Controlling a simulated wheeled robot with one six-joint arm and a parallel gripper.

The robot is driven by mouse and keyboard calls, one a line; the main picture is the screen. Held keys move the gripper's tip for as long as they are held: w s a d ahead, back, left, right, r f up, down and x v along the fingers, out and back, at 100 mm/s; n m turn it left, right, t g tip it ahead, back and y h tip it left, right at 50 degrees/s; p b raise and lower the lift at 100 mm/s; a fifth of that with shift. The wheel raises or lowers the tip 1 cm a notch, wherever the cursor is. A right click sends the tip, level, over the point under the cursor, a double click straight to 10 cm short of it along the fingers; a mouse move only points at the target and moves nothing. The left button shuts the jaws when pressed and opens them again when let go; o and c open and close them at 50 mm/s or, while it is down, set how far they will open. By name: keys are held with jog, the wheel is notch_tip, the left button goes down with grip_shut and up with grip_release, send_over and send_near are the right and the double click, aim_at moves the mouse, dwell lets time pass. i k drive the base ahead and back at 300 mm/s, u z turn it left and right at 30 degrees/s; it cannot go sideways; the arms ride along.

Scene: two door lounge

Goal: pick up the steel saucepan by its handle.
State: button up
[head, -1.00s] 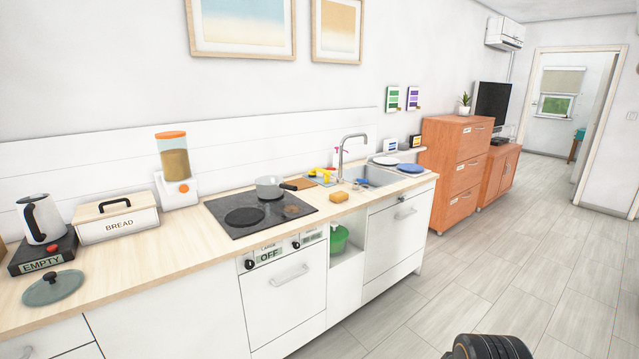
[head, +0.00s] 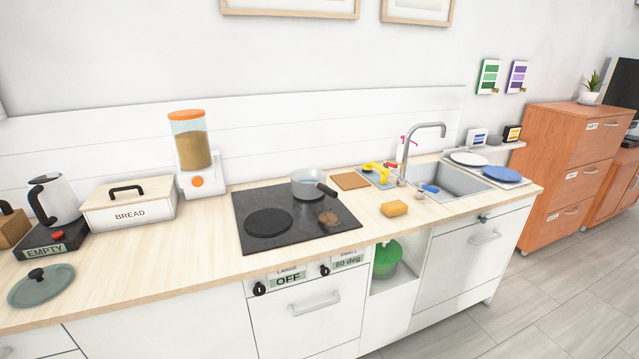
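The steel saucepan (head: 306,184) stands upright on the back right of the black cooktop (head: 285,236). Its dark handle (head: 326,189) points to the right and toward the front. The pan seems to hold something bluish, but I cannot tell what. My gripper is not in the head view.
Knob displays below the cooktop read OFF for large and 80 deg for small. A yellow sponge (head: 395,208) and a brown board (head: 350,181) lie right of the cooktop, before the sink (head: 447,182). A grey lid (head: 40,286) lies at the far left. Floor at lower right is clear.

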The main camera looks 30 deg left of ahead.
aim_at(306, 184)
jog(key=u, duration=0.3)
jog(key=i, duration=0.75)
jog(key=u, duration=1.6)
jog(key=i, duration=1.15)
jog(key=u, duration=0.35)
